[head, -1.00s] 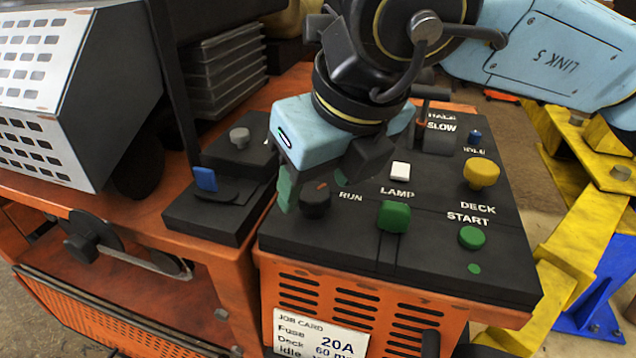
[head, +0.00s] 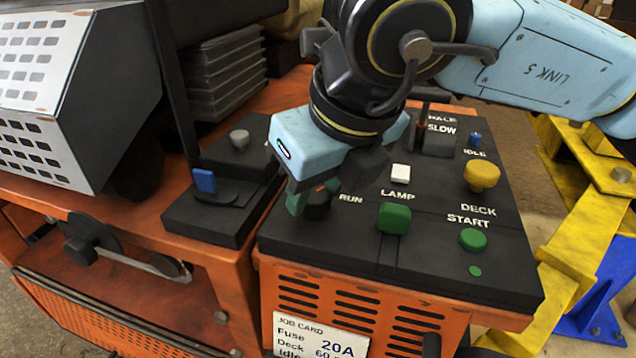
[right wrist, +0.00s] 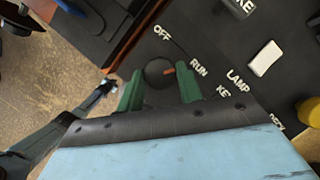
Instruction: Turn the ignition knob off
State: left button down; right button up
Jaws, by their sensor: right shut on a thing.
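The ignition knob (head: 318,210) is a round black knob near the left edge of the black control panel (head: 330,245). In the right wrist view the knob (right wrist: 157,73) sits between the OFF and RUN labels, and its orange mark points toward RUN. My right gripper (head: 314,194) is over the knob and shut on it, with one green finger on each side. In the right wrist view the fingers of my right gripper (right wrist: 161,90) flank the knob; their contact points are partly hidden.
A white lamp switch (head: 400,174), a green knob (head: 393,218), a yellow DECK knob (head: 481,175) and a green START button (head: 472,240) stand to the right. A blue switch (head: 205,181) is on the box to the left. A yellow frame (head: 580,215) stands beyond the panel.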

jog(key=shift+w+f+n+y+b, duration=0.1)
jog(key=shift+n+y+b, duration=0.2)
jog(key=shift+n+b, duration=0.6)
jog(key=n+g+b, duration=0.1)
jog(key=n, duration=0.2)
jog(key=shift+d+y+b, duration=0.15)
jog(key=shift+y+b, duration=0.25)
jog(key=shift+w+n+g, duration=0.15)
jog(key=shift+n+g, duration=0.45)
jog(key=shift+n, duration=0.5)
jog(key=shift+n+g+y, duration=0.3)
jog(key=shift+n, duration=0.6)
jog(key=shift+w+n+g, duration=0.1)
jog(key=shift+n+g, duration=0.3)
jog(key=shift+n, duration=0.5)
pick_arm(q)
jog(key=w+d+r, duration=0.1)
jog(key=w+r, duration=0.2)
jog(key=w, duration=0.7)
jog(key=shift+w+d+n+t, duration=0.3)
jog(key=shift+w+d+t, duration=0.1)
pick_arm(e)
jog(key=shift+n, duration=0.6)
pick_arm(q)
jog(key=shift+f, duration=0.1)
jog(key=shift+w, duration=0.1)
pick_arm(e)
jog(key=o, duration=1)
